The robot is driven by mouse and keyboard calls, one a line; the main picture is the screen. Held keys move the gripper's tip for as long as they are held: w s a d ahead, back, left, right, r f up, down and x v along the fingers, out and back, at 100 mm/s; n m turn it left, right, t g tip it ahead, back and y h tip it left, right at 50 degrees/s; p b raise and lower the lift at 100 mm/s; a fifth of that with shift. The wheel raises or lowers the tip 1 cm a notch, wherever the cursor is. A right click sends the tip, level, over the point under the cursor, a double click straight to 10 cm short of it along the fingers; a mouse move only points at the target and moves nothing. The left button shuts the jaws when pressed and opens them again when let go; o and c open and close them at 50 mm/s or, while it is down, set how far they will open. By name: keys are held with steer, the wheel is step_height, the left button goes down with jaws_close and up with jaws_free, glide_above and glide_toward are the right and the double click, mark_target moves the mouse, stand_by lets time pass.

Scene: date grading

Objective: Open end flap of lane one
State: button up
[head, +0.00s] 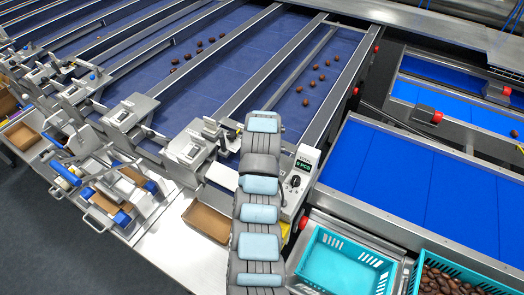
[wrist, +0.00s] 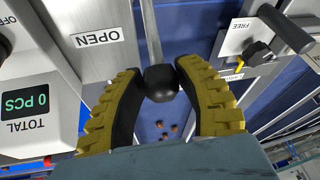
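In the wrist view my gripper (wrist: 160,80) has its two yellow, black-padded fingers on either side of a black knob (wrist: 161,84). Both pads appear to touch it. The knob sits on the end of a metal rod (wrist: 152,35), beside a plate with an OPEN label (wrist: 97,38). In the head view my arm hides the gripper and the knob. The lane in front of my arm has a blue belt (head: 338,62) with several brown dates (head: 314,78) lying on it. Its end flap is hidden or cannot be made out.
A counter box (head: 303,168) reads 0 PCS; it also fills the left of the wrist view (wrist: 40,105). A cardboard box (head: 207,221) and turquoise crate (head: 340,266) flank my arm.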

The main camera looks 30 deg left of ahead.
steer(key=o, duration=0.4)
steer(key=shift+w+d+r, duration=0.1)
steer(key=shift+w, duration=0.05)
steer(key=shift+s+r, duration=0.4)
steer(key=shift+r, duration=0.2)
steer(key=v, duration=1)
steer(key=shift+s+d+r, duration=0.1)
steer(key=shift+r, duration=0.15)
